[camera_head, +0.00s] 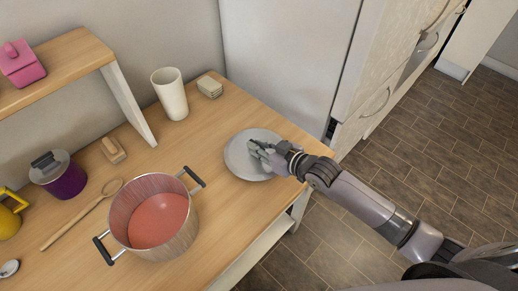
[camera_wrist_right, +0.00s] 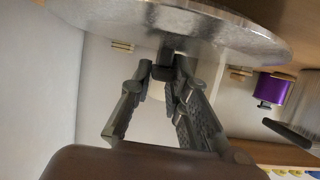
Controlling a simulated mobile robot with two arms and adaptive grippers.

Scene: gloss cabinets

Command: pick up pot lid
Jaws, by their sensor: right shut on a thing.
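The pot lid (camera_head: 238,158) is a round grey metal disc at the right end of the wooden counter. In the right wrist view the lid (camera_wrist_right: 220,35) spans the top of the picture. My right gripper (camera_head: 262,152) reaches over it from the right, shut on the lid near its middle, where a dark handle shows between the fingers (camera_wrist_right: 170,72). I cannot tell whether the lid touches the counter. The silver pot (camera_head: 184,240) stands open to the left, with reddish content and dark handles. My left gripper is not in view.
A white cup (camera_head: 170,93) and a small tan block (camera_head: 210,86) stand behind the lid. A wooden spoon (camera_head: 80,216) and a purple lidded jar (camera_head: 66,178) are left of the pot. A raised shelf (camera_head: 60,70) is at upper left. A tall cabinet stands at right.

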